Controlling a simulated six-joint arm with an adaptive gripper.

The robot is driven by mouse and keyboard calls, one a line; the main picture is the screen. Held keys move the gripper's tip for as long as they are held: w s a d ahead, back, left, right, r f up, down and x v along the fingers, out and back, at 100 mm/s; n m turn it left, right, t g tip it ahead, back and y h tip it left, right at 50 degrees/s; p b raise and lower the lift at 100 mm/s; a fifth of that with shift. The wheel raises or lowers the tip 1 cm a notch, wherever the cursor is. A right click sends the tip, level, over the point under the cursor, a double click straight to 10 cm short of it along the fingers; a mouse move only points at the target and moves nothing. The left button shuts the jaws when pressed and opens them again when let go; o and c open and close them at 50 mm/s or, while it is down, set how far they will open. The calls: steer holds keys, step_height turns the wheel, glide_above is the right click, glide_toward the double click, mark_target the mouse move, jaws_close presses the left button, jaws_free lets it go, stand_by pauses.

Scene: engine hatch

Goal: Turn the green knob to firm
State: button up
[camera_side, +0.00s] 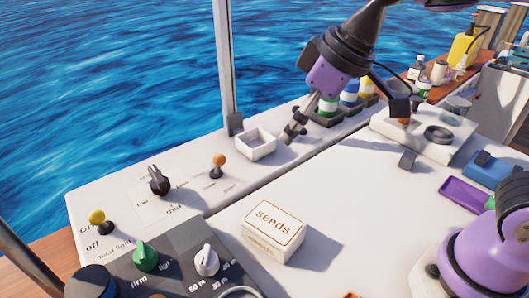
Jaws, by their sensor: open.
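The green knob (145,256) sits on the dark grey control panel (185,252) at the lower left. The words "firm" and "light" are printed beside its base, "firm" below it and "light" to its right. I cannot tell clearly which word the knob points at. My gripper (291,135) is in the upper middle, far up and right of the green knob, pointing down and left. It is open, with nothing seen between its fingers, and hangs near the small white open box.
A white knob (206,260) stands right of the green one, and a large dark knob (90,282) left of it. A seeds box (275,231), yellow-topped lever (98,218), black knob (158,181), orange-topped lever (218,164) and small white open box (257,143) stand nearby.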

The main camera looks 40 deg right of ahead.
steer(key=w+a+f+n+g+y, duration=0.1)
steer(key=w+a+n, duration=0.15)
steer(key=a, duration=0.35)
steer(key=w+a+n+g+y, duration=0.1)
steer(key=w+a+n, duration=0.1)
steer(key=a+n, duration=0.25)
steer(key=n+g, duration=0.2)
steer(key=n, duration=0.4)
glide_toward(146, 251)
steer(key=shift+y, duration=0.3)
steer(key=x, duration=0.9)
steer(key=shift+d, duration=0.1)
steer(key=shift+f, duration=0.1)
steer(key=c, duration=1.1)
